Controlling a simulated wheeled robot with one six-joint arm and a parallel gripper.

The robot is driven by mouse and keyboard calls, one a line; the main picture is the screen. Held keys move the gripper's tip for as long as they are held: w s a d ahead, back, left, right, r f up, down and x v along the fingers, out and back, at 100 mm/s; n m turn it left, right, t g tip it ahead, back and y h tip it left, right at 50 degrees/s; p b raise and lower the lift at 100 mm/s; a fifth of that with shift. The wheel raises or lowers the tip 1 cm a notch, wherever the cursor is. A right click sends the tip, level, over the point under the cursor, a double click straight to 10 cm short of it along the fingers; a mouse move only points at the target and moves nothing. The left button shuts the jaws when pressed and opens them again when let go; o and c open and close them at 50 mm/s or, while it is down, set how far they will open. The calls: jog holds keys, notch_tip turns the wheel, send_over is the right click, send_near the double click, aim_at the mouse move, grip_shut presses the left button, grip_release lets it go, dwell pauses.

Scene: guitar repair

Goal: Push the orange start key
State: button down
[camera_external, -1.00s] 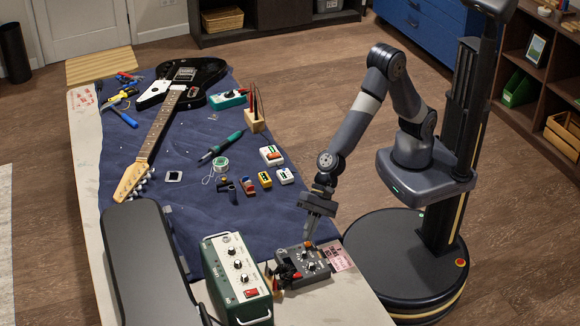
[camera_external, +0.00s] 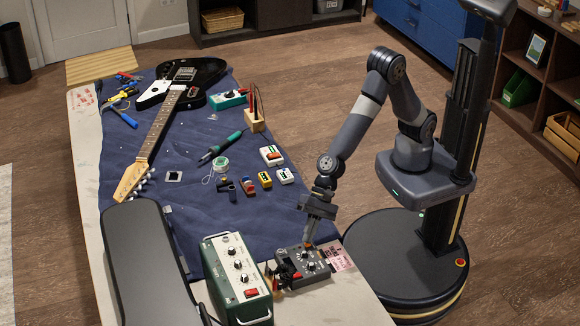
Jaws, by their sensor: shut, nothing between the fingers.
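A dark grey box with knobs (camera_external: 313,269) sits near the front right edge of the bench. The orange start key (camera_external: 308,246) is a small orange spot at the box's back edge, mostly covered by my fingertips. My gripper (camera_external: 308,242) points down with its fingers shut and empty. Its tips are right at the orange key. At this size I cannot tell whether they press it or only touch it.
A green amplifier-like box (camera_external: 236,275) stands close on the left of the grey box. Red and dark leads (camera_external: 285,273) lie at the grey box's left side. A pink paper (camera_external: 339,257) lies to its right.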

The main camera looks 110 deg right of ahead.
dwell(0.4)
jog(key=shift+r+p, duration=0.5)
jog(key=shift+r, duration=0.05)
notch_tip(320, 180, up, 6)
jog(key=p, duration=0.5)
dwell(0.8)
